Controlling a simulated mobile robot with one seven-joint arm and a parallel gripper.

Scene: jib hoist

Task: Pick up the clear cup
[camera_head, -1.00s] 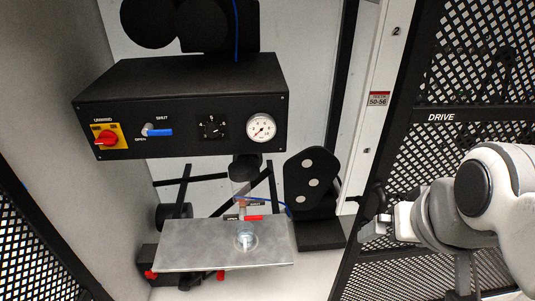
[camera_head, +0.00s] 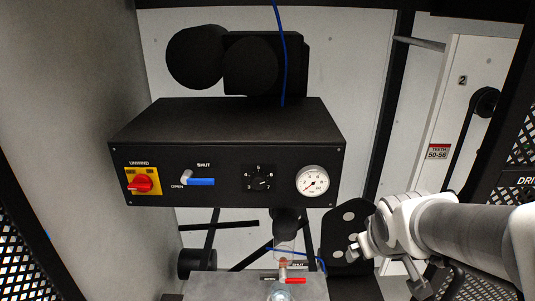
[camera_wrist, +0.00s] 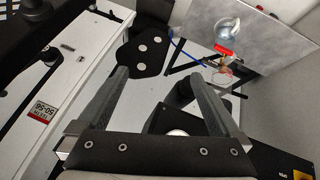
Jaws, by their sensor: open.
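The clear cup (camera_head: 282,295) is at the bottom edge of the head view, mostly cut off, at the grey plate (camera_head: 243,284). In the wrist view the clear cup (camera_wrist: 229,29) shows whole against the plate, with a shiny metal part seen at its middle. A red-handled valve (camera_head: 290,280) is right beside it. My gripper (camera_head: 360,246) is right of and above the cup in the head view, apart from it. In the wrist view my gripper (camera_wrist: 158,74) has its two fingers wide apart with nothing between them.
A black control box (camera_head: 228,158) with switches and a gauge (camera_head: 313,181) overhangs the plate. A black bracket with grey discs (camera_head: 348,222) stands behind my gripper. A clear bowl (camera_head: 286,243) hangs above the valve, with a blue hose nearby. Mesh panels flank both sides.

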